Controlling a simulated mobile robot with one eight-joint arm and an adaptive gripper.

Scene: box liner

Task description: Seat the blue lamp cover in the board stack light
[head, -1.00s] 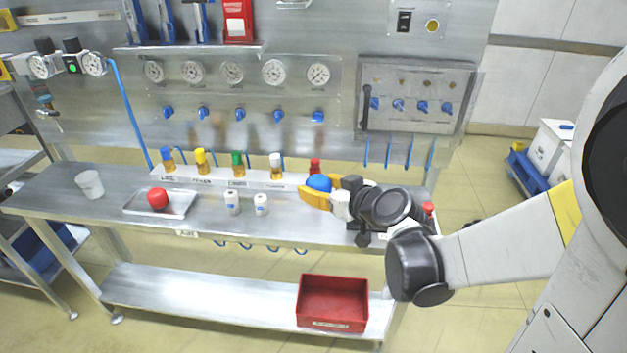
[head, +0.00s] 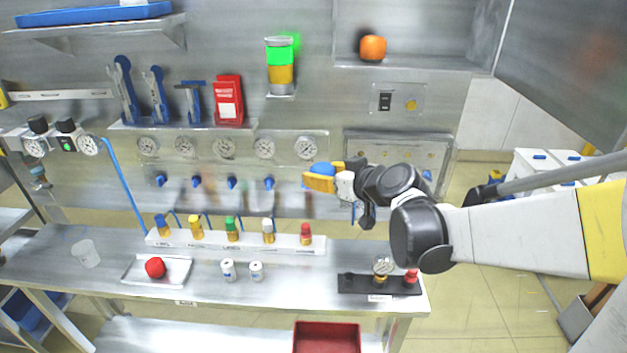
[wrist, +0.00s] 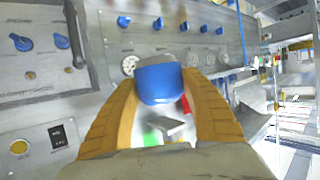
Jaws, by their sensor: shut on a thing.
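My gripper (head: 321,178) has yellow fingers and is raised in front of the board, to the right of the gauges. It is shut on the blue lamp cover (head: 322,169), which also shows between the fingers in the wrist view (wrist: 158,82). The stack light (head: 280,66) is on the board, up and to the left of my gripper. It has a lit green section above an amber one and a grey top. In the wrist view a green patch (wrist: 152,138) shows beyond the cover; most of the light is hidden there.
A ledge with tools and a red box (head: 229,101) juts out left of the light. An orange ball-like thing (head: 373,47) sits in a recess at upper right. The bench below holds a white rack (head: 235,243), a tray with a red object (head: 155,268) and a black holder (head: 350,284).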

